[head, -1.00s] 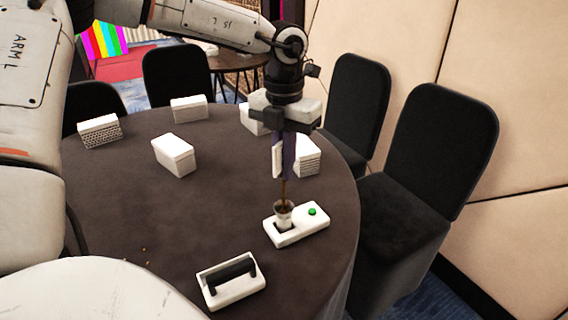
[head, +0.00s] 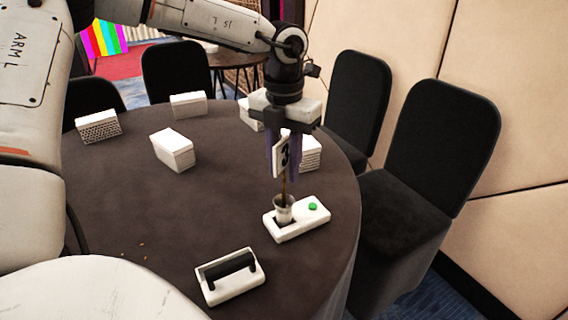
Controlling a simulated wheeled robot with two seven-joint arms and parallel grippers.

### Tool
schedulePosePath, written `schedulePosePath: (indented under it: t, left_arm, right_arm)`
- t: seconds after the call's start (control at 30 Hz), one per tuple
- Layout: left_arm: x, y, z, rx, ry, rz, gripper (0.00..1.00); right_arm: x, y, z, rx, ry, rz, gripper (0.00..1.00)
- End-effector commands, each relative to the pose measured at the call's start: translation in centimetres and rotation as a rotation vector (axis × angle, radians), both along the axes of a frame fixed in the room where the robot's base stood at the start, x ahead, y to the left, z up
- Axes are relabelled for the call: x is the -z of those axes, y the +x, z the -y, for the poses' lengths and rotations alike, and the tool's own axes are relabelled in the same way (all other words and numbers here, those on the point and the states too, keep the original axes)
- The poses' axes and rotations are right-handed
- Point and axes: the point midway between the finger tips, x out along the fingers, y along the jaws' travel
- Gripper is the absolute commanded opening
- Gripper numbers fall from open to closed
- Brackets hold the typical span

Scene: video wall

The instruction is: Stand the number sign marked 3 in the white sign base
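The number sign marked 3 (head: 282,154) is a small white plate on a thin brown stem. Its stem goes down into the white cup of the white sign base (head: 287,228), and the sign stands nearly upright. The base has a green button and sits near the table's right edge. My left gripper (head: 282,172) points straight down over the base. Its fingers are spread apart on either side of the sign plate, which shows between them. Whether a finger touches the plate is hard to tell. My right gripper does not show.
A white holder with a black handle (head: 230,275) lies near the front of the dark round table (head: 115,205). Several white boxes, one of them at the middle (head: 174,150), stand farther back. Black chairs (head: 430,150) surround the table. The left middle of the tabletop is mostly clear.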

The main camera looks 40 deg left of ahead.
Motion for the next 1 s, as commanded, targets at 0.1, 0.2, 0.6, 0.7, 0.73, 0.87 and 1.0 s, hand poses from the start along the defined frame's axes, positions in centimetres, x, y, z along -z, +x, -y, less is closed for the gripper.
schedulePosePath:
  t: [0.1,0.2,0.6,0.7,0.73,0.87,1.0]
  left_arm:
    - [0.0,0.0,0.0,0.000,0.000,-0.001,0.28]
    - [0.0,0.0,0.0,0.000,0.000,-0.001,0.28]
    - [-8.4,0.1,0.0,-0.001,0.001,0.004,0.28]
    - [-9.5,0.1,0.0,0.000,0.002,0.003,0.28]
    - [-9.8,0.1,0.0,0.001,0.001,0.002,0.28]
    - [-10.3,0.0,0.0,0.000,0.000,0.000,0.28]
    - [-10.4,0.0,0.0,0.000,0.000,0.000,0.28]
  right_arm:
    - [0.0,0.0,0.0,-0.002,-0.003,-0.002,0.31]
    - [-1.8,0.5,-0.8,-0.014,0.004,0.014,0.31]
    - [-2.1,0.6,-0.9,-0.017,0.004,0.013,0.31]
    - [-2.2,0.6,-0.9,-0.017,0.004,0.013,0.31]
    - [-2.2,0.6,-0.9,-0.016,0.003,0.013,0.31]
    - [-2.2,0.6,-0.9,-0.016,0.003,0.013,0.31]
    - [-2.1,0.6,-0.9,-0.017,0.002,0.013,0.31]
